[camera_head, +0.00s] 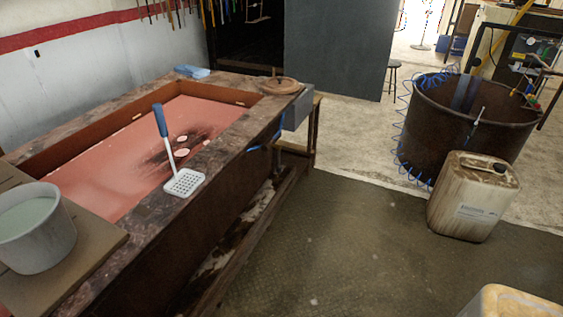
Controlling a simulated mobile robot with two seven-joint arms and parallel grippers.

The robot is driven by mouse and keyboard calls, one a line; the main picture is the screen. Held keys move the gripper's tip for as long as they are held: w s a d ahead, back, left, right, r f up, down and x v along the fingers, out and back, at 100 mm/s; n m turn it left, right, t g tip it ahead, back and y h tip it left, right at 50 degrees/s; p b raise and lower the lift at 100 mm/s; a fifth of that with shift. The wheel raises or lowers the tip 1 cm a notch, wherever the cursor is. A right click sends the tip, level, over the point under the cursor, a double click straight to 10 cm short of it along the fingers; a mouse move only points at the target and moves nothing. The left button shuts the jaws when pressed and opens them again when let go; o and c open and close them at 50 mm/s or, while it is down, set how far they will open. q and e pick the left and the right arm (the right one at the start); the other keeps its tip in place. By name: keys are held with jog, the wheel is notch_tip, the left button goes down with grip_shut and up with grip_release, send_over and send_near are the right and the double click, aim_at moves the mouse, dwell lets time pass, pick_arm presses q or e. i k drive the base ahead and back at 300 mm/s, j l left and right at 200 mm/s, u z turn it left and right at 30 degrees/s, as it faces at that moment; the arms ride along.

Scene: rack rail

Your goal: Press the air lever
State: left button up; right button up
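No part that I can surely name as the air lever shows. A blue coiled hose (401,135) hangs down the left side of a dark round tub (430,130) at the right. Small coloured fittings (531,98) sit at the tub's right rim, too small to tell whether one is a lever. A thin tool with a light blue tip (477,119) shows against the tub's near wall. Neither of my grippers is in view.
A long trough of pinkish liquid (95,180) fills the left, with a blue-handled strainer (185,182) on its rim. A white bucket (50,245) stands near left. A dirty canister (472,200) stands before the tub. The middle floor (345,240) is clear.

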aim_at(279, 168)
jog(key=i+l, duration=0.5)
jog(key=i, duration=0.2)
jog(key=i+l, duration=0.45)
jog(key=i, duration=0.2)
jog(key=i+l+u, duration=0.1)
jog(key=i+l, duration=0.4)
jog(key=i, duration=0.2)
